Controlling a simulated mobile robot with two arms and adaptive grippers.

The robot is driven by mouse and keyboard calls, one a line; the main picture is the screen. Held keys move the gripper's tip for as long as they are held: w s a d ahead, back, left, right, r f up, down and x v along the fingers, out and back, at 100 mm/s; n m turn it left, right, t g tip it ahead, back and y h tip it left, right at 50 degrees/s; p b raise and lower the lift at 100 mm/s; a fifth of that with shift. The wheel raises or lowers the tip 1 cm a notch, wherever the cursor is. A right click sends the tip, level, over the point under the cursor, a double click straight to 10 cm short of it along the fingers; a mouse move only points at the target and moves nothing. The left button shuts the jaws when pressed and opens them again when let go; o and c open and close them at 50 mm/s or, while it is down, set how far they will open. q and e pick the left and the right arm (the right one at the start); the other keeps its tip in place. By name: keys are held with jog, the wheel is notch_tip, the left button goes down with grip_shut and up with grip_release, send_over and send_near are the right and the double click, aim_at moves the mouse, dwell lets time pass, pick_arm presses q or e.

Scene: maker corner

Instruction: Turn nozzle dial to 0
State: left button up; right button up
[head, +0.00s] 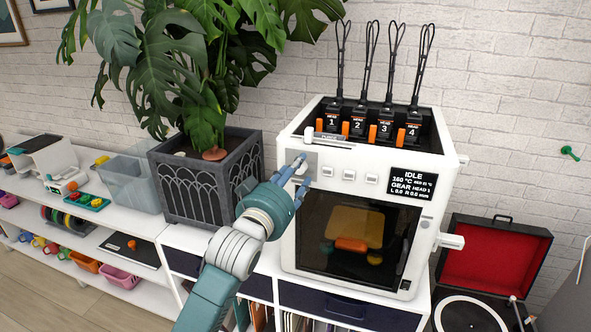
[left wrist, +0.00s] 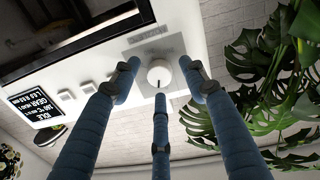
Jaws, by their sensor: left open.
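The nozzle dial (left wrist: 159,73) is a round white knob with a short dark mark, on a grey plate (left wrist: 176,47) on the front of the white machine (head: 452,190). In the left wrist view the mark points toward the bottom of the picture. I cannot read any numbers around it. My left gripper (head: 297,168) is at the upper left of the machine's front. Its three blue fingers are spread open around the dial, with nothing gripped; I cannot tell if they touch it. In the head view the gripper mostly hides the dial. My right gripper is not in view.
Several small buttons (head: 348,174) and a display (head: 412,186) reading IDLE, 160 °C and GEAR HEAD 1 are right of the dial. Below is a dark window (head: 322,222). A planter (head: 196,197) stands close on the left; a red-lined case (head: 494,252) is at right.

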pick_arm(q)
jog(key=shift+w+d, duration=0.1)
jog(key=shift+w, duration=0.05)
jog(key=shift+c, duration=0.5)
grip_shut()
jog(key=n+p, duration=0.2)
jog(key=n, duration=0.2)
jog(key=shift+n, duration=0.3)
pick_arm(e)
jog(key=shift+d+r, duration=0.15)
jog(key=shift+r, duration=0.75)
pick_arm(q)
jog(key=shift+o, duration=0.5)
grip_release()
